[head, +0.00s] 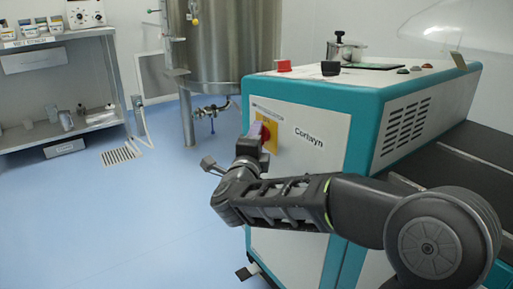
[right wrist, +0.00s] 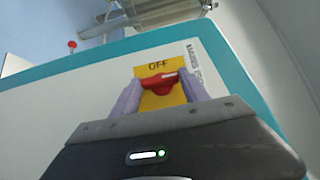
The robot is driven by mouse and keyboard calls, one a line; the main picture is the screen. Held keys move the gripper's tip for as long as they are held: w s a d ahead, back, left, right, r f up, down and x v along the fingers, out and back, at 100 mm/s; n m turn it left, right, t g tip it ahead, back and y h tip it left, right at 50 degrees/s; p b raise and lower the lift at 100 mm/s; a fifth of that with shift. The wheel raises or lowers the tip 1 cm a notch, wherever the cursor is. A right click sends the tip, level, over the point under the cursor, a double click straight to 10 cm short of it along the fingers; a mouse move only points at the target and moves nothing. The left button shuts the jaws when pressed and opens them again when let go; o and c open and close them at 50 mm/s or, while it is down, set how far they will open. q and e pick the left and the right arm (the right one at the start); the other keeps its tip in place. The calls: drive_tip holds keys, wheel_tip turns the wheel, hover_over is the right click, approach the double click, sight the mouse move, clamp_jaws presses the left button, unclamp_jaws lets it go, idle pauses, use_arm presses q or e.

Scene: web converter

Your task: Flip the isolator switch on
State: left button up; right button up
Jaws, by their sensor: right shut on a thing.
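The isolator switch is a red rotary handle (right wrist: 159,82) on a yellow plate (right wrist: 162,99) marked OFF at its top. In the head view my right gripper (head: 258,132) reaches the yellow plate (head: 271,131), and the red handle is partly hidden behind the fingers. My left gripper is not in view.
A steel tank (head: 235,45) stands behind. A shelf unit (head: 60,90) is at the left. The blue floor in front is clear.

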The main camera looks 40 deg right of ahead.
drive_tip(key=o, duration=1.4)
drive_tip(key=p+v, duration=0.2)
drive_tip(key=v, duration=0.5)
drive_tip(key=shift+s+a, duration=0.25)
drive_tip(key=shift+a, duration=0.05)
